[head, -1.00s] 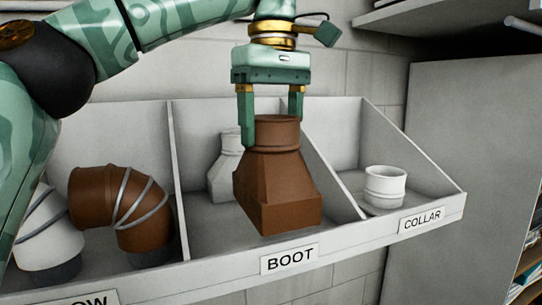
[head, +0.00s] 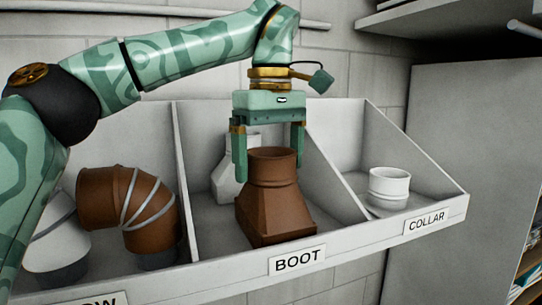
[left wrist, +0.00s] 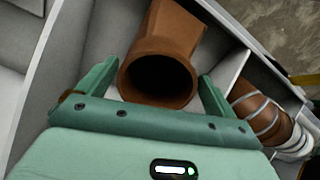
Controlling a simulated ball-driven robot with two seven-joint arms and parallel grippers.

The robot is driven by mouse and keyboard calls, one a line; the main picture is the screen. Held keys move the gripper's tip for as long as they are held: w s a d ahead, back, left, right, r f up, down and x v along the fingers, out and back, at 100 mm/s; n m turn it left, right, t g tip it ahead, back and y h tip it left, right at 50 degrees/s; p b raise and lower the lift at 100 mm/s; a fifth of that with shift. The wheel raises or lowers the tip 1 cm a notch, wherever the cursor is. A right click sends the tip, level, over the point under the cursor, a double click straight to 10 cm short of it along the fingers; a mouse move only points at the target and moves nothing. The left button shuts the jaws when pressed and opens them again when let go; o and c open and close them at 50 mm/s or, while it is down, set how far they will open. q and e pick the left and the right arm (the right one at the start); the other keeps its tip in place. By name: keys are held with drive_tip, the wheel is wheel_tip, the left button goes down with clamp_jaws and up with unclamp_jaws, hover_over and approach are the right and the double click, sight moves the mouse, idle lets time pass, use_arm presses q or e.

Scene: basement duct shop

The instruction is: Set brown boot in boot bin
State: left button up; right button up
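The brown boot (head: 275,205), a square-based duct fitting with a round collar, stands upright in the boot bin (head: 325,185), behind the BOOT label (head: 297,260). My left gripper (head: 268,160) is above it, pointing down, with its fingers spread on either side of the boot's collar. In the left wrist view the boot's round opening (left wrist: 158,80) lies between the two fingers, with gaps on both sides, so the gripper is open. My right gripper is in neither view.
A white boot (head: 226,182) stands behind the brown one in the same bin. Brown (head: 128,205) and white (head: 58,235) elbows fill the bin to the left. A white collar (head: 388,187) stands in the right bin. Slanted dividers separate the bins.

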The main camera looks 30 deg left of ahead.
use_arm(q)
drive_tip(key=shift+w+r, duration=0.15)
drive_tip(key=shift+r, duration=0.1)
wheel_tip(320, 180, up, 7)
idle(0.3)
